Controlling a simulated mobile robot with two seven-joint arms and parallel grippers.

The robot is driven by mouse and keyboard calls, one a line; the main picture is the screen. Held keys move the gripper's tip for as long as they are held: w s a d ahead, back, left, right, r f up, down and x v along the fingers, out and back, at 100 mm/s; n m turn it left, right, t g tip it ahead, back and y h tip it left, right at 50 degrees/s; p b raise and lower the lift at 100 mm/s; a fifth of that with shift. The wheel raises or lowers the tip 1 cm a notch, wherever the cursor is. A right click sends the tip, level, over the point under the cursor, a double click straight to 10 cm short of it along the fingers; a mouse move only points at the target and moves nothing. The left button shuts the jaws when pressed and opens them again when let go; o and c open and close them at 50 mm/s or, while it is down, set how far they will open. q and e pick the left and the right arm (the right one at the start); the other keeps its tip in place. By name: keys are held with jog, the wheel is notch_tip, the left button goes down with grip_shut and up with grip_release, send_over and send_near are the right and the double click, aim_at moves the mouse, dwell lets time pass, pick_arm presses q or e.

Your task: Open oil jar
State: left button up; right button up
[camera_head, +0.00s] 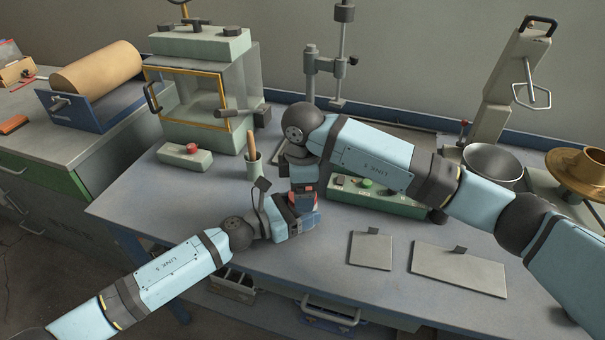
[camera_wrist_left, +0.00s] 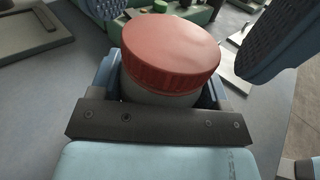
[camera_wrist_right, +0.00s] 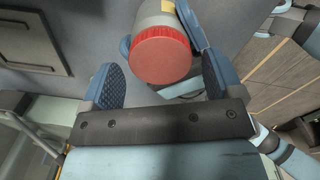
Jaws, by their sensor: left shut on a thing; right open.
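The oil jar has a ridged red lid (camera_wrist_left: 170,48) and a pale grey body (camera_wrist_left: 150,92). In the head view it is mostly hidden between the two hands, with a little red (camera_head: 292,199) showing. My left gripper (camera_head: 300,212) is shut around the jar's body, its blue fingers on both sides below the lid. My right gripper (camera_wrist_right: 160,78) is open and comes from above in the head view. In the right wrist view the lid (camera_wrist_right: 162,56) lies between and just beyond its fingers, with gaps. Its textured fingers also stand either side of the lid in the left wrist view.
A green control box (camera_head: 375,198) lies just behind the hands. A cup (camera_head: 254,168) with a wooden handle stands to their left, near a glass-fronted cabinet (camera_head: 195,98). Flat plates (camera_head: 370,251) (camera_head: 459,270) lie at the front right. The left front of the bench (camera_head: 140,195) is clear.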

jog(key=shift+f, duration=0.55)
jog(key=shift+c, duration=0.2)
